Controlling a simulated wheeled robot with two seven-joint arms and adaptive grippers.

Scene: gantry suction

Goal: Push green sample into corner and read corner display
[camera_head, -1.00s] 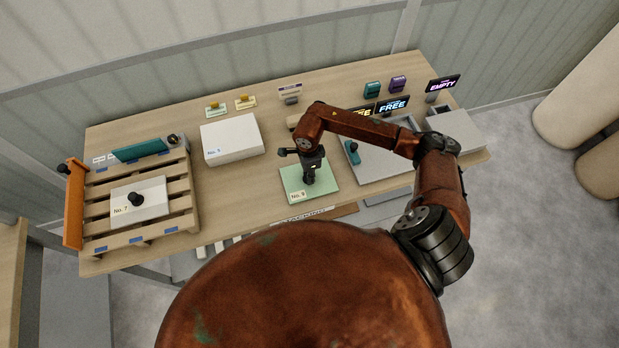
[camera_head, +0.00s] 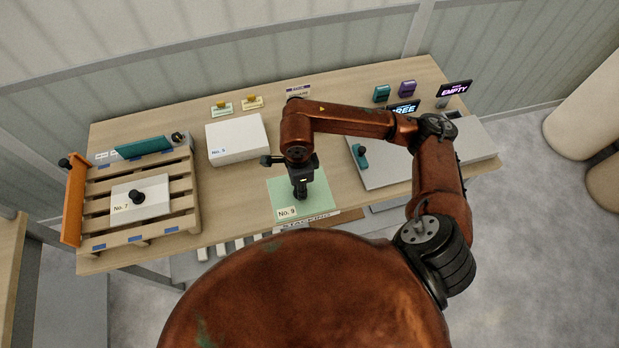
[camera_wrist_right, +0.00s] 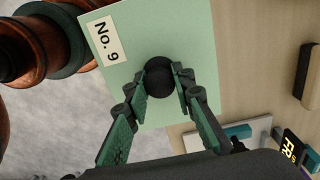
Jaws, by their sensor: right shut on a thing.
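The green sample (camera_head: 314,199) is a flat light green plate on the table near its front edge, labelled "No. 9". It also shows in the wrist view (camera_wrist_right: 185,35). My right gripper (camera_head: 300,190) is above it, shut on the black knob (camera_wrist_right: 158,73) at its middle; the fingers stand either side of the knob. In the head view, a dark display reading "EMPTY" (camera_head: 455,89) stands at the back right, and a display partly hidden by my arm (camera_head: 403,108) reads "REE". I cannot tell which display is the corner one. My left gripper is not in view.
A wooden pallet (camera_head: 185,208) at the left holds a white "No. 7" plate (camera_head: 155,196). A white box (camera_head: 237,140) lies behind the sample to its left. A grey tray (camera_head: 380,174) with a teal handle (camera_head: 361,156) lies to the right. Bare table lies between pallet and sample.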

